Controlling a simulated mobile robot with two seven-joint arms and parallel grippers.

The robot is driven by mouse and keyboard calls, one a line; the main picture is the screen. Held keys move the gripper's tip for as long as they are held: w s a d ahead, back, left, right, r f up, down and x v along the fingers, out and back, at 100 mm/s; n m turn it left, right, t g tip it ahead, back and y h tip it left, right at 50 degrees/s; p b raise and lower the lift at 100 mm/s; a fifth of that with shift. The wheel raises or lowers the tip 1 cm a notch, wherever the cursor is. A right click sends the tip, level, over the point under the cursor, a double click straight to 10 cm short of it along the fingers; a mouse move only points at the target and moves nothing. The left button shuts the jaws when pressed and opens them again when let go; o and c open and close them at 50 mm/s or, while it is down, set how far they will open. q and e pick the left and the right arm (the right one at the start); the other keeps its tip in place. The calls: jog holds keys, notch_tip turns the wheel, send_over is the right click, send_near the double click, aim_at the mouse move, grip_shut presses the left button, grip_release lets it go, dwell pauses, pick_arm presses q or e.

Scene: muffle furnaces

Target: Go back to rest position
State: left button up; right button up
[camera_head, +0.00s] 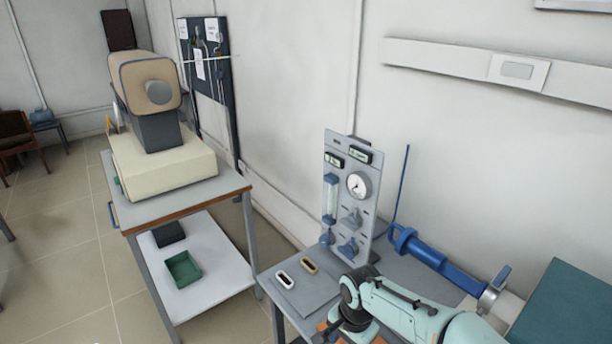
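My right arm (420,311), mint green with dark joints, comes in from the lower right over the near bench. It bends down at a dark joint at the bottom edge. Its gripper does not show, so I cannot see whether it is open or shut or holds anything. My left arm and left gripper are not in view. The task names no object.
A teal box (570,305) stands right. A tan furnace (131,74) stands on another table (232,181).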

jog(key=s+d+f+n+g+y+b, duration=0.15)
jog(key=s+f, duration=0.25)
jog(key=f, duration=0.9)
jog(key=s+d+f+n+y, duration=0.15)
jog(key=s+f, duration=0.25)
jog(key=f, duration=0.9)
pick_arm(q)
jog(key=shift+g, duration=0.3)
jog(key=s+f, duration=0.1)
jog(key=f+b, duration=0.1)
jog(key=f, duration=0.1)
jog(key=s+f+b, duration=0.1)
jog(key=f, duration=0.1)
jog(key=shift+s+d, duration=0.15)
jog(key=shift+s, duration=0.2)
pick_arm(e)
jog(key=s+f+n, duration=0.1)
jog(key=s+f, duration=0.5)
jog(key=s, duration=0.3)
jog(key=s+f, duration=0.7)
jog(key=s, duration=0.2)
jog(key=shift+s+d+n, duration=0.25)
jog(key=shift+d+n, duration=0.15)
jog(key=shift+d, duration=0.05)
jog(key=shift+w, duration=0.1)
